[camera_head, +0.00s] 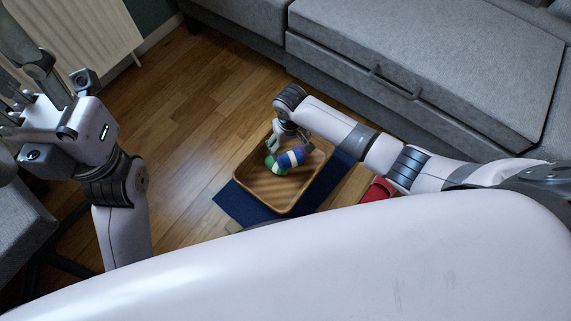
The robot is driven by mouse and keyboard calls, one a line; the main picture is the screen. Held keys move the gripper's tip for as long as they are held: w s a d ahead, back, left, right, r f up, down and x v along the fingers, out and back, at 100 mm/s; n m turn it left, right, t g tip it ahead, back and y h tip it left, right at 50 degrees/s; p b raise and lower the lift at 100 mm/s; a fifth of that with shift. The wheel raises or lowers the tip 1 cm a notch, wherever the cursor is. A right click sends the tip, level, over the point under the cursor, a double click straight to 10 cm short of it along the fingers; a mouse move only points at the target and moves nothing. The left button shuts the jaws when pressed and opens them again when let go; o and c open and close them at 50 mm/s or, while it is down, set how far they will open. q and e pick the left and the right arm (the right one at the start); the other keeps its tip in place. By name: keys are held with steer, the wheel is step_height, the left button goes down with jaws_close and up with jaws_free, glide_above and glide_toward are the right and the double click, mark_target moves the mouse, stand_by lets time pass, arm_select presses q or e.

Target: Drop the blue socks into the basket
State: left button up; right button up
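The rolled socks (291,159), blue with white bands and a green end, show at the far part of the brown basket (238,178), within its rim. My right gripper (291,148) is over the basket, right above the socks. Its fingers are spread apart, one near each end of the socks. Whether the socks touch the fingers or rest on the basket floor is hard to see. My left gripper (40,75) is raised at the upper left, far from the basket; its fingertips are not clear.
The basket stands on a dark blue mat (232,207) on the wooden floor (195,100). A red item (377,190) lies right of it, partly behind my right arm. A grey sofa (430,60) fills the upper right. A white radiator (85,35) is at the upper left.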

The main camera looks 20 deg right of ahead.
steer(key=o, duration=0.3)
step_height(320, 180, up, 12)
stand_by(0.7)
stand_by(0.3)
